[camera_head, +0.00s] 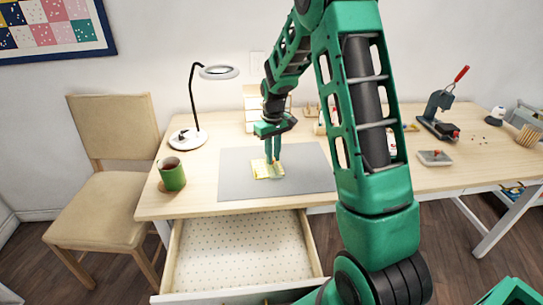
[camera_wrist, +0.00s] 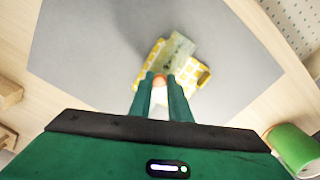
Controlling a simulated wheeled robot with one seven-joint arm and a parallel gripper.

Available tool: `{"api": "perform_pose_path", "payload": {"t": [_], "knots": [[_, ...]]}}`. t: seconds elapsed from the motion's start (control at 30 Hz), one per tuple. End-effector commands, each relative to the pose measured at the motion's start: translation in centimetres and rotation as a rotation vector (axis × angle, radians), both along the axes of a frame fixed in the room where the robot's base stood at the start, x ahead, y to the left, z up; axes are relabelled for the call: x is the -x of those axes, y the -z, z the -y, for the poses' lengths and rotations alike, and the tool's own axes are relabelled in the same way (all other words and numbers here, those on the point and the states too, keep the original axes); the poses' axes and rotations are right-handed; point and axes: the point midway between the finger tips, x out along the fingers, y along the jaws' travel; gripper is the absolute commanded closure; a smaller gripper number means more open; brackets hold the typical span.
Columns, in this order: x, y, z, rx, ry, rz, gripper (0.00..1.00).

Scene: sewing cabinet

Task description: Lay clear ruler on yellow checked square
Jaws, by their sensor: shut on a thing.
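The yellow checked square (camera_head: 262,170) lies on the grey mat; in the wrist view its yellow and white checks (camera_wrist: 201,75) show on both sides of the ruler. The clear ruler (camera_wrist: 172,53) is a pale green see-through strip over the square, and its far end reaches past the square's edge. My gripper (camera_head: 272,161) points down over the square with its fingers closed on the ruler's near part. In the wrist view a small orange-pink piece shows between the fingertips (camera_wrist: 160,78). I cannot tell whether the ruler touches the cloth.
The grey mat (camera_head: 310,172) is otherwise clear. A green mug (camera_head: 172,176) stands at the left, near a magnifier lamp (camera_head: 188,137). An open, empty-looking drawer (camera_head: 240,250) juts out below the front edge. A press (camera_head: 437,115) and a small tray (camera_head: 435,158) stand right.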

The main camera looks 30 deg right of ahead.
Motion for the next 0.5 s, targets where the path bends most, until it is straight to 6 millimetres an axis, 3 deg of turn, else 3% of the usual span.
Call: {"api": "perform_pose_path", "payload": {"t": [0.5], "knots": [[0.01, 0.42, -0.02, 0.000, 0.000, 0.000, 1.00]]}}
